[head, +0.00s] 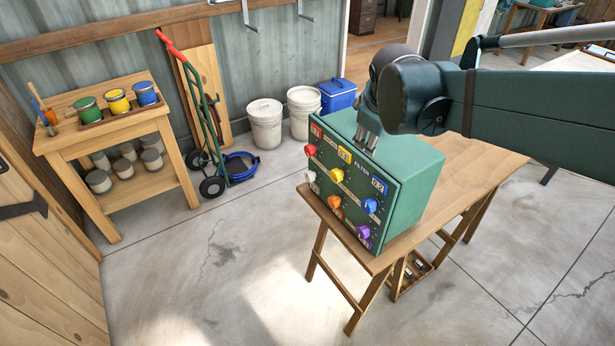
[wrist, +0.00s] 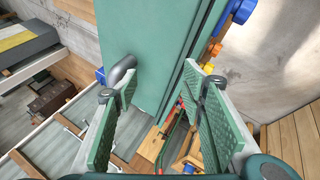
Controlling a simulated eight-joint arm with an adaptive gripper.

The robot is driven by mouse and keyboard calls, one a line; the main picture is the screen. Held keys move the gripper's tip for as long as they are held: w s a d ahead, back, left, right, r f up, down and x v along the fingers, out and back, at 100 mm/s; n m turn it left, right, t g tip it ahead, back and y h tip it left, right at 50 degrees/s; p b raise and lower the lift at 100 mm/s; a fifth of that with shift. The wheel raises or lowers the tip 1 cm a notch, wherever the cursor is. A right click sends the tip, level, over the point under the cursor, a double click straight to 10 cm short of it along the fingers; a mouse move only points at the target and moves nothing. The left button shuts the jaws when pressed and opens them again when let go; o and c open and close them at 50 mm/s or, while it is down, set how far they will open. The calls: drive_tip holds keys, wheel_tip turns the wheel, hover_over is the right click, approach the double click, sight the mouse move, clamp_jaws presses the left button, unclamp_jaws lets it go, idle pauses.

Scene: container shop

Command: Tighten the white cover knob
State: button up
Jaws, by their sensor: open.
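The white knob (head: 309,177) is on the front face of a green box (head: 411,192), at the left end of the lower row. It is small and its setting cannot be read. I cannot make it out in the wrist view. My gripper (head: 368,140) is over the top of the box, behind the front panel and apart from the white knob. In the wrist view my gripper (wrist: 161,88) has its two fingers spread wide with nothing held between them. The green box (wrist: 148,30) fills the upper middle of that view.
Red (head: 310,150), yellow (head: 337,174), blue (head: 371,205), orange (head: 335,201) and purple (head: 363,231) knobs share the front panel. The box stands on a wooden table (head: 463,170). A grey handle (wrist: 122,70) shows on the box. Floor before the panel is clear.

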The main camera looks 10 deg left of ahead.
drive_tip(key=w+a+f+n+p, duration=0.1)
drive_tip(key=w+a+f+n, duration=0.25)
drive_tip(key=a, duration=0.45)
drive_tip(key=w+a+f+n, duration=0.2)
drive_tip(key=w+a, duration=0.3)
drive_tip(key=a, duration=0.4)
drive_tip(key=w+a+f+n+p, duration=0.1)
drive_tip(key=w+a+f+n, duration=0.2)
drive_tip(key=a, duration=0.5)
drive_tip(key=n+t+h+b, duration=0.35)
drive_tip(key=t+h, duration=0.25)
drive_tip(key=h, duration=0.7)
approach(307, 178)
drive_tip(key=shift+w+d+r+n+p, duration=0.1)
drive_tip(key=shift+w+d+n+p, duration=0.3)
drive_tip(key=shift+w+d, duration=0.45)
drive_tip(key=shift+d, duration=0.1)
drive_tip(key=shift+x, duration=3.8)
